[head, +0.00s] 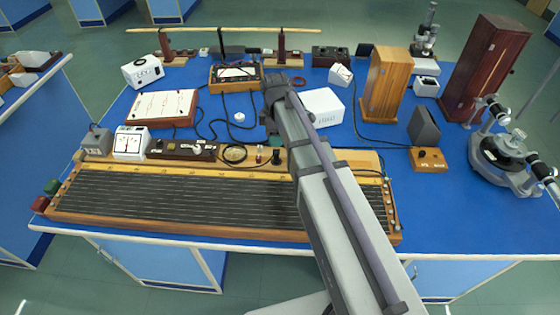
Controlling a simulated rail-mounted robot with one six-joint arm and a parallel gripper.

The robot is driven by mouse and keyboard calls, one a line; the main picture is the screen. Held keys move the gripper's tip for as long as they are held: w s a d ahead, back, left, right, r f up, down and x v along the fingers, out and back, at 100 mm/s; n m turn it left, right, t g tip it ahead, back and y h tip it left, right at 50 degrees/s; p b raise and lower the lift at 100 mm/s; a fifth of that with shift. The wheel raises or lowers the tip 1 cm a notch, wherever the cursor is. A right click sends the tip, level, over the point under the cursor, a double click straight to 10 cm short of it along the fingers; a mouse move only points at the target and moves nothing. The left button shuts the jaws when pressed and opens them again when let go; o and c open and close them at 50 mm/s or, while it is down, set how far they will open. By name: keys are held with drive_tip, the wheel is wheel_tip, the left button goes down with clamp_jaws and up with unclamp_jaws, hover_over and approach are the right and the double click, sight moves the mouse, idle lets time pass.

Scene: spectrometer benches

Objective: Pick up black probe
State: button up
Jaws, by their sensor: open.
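A small dark upright piece (276,157), which looks like the black probe, stands on the back strip of the long wooden wire board (200,233). A small red-topped piece (258,155) is to its left. My arm reaches in from the bottom right, and its wrist is above the bench behind the board. My gripper (271,128) is partly hidden by my own arm, pointing down beyond the dark piece in the picture. Its jaws are open, and I see nothing held in them. My arm also covers part of the board's right half.
A white box (321,108) and a wooden cabinet (386,82) stand right of my wrist. Loose black cables cross the blue bench (340,210). A spectrometer (503,150) stands at the right edge.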

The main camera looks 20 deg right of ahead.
sight(276, 152)
wheel_tip(276, 152, down, 10)
drive_tip(key=b, duration=0.8)
drive_tip(key=shift+r, duration=0.5)
drive_tip(key=shift+p, duration=0.3)
clamp_jaws()
